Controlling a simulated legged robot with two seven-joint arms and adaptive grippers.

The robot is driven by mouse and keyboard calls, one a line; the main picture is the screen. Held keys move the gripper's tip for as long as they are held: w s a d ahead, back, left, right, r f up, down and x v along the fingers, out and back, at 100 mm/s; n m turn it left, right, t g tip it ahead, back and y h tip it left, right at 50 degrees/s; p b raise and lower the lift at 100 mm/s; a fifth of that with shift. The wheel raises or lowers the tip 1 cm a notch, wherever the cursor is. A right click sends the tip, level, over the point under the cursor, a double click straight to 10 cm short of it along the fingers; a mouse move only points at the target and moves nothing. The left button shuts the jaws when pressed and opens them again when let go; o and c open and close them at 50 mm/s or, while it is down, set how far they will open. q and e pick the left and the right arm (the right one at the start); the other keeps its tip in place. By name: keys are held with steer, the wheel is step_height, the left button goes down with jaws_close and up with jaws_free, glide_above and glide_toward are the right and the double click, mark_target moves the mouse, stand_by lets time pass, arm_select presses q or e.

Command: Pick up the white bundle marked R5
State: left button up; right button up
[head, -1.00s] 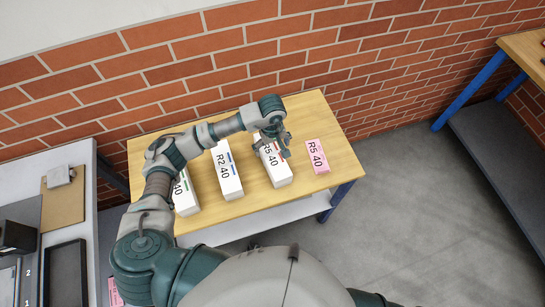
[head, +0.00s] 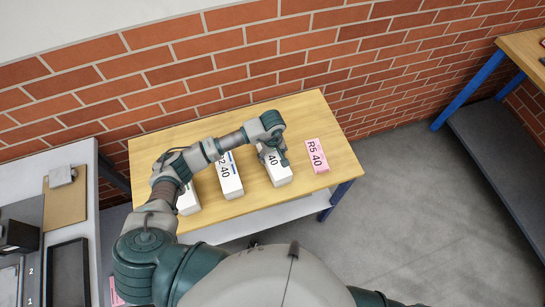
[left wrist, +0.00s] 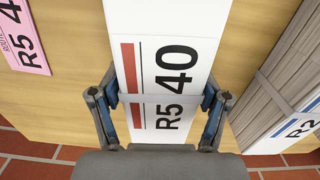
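The white bundle marked R5 40 (head: 279,177) lies on the wooden table, with a red stripe and a band across it in the left wrist view (left wrist: 165,60). My left gripper (head: 272,157) is over the bundle and hides part of its label in the head view. In the left wrist view its two fingers (left wrist: 162,97) stand on either side of the bundle, close to its long sides. The gripper looks open around it; firm contact cannot be made out. The bundle rests on the table. My right gripper is not in view.
A pink R5 40 bundle (head: 317,155) lies to the right on the table (head: 335,180). The white R2 bundle (head: 230,182) lies to the left, with another white bundle (head: 188,200) partly behind my arm. A brick wall (head: 300,60) stands behind.

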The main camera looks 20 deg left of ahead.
arm_select(q)
steer(key=c, duration=0.8)
steer(key=shift+w, duration=0.1)
steer(key=c, duration=0.3)
steer(key=shift+r, duration=0.15)
steer(key=shift+c, duration=0.2)
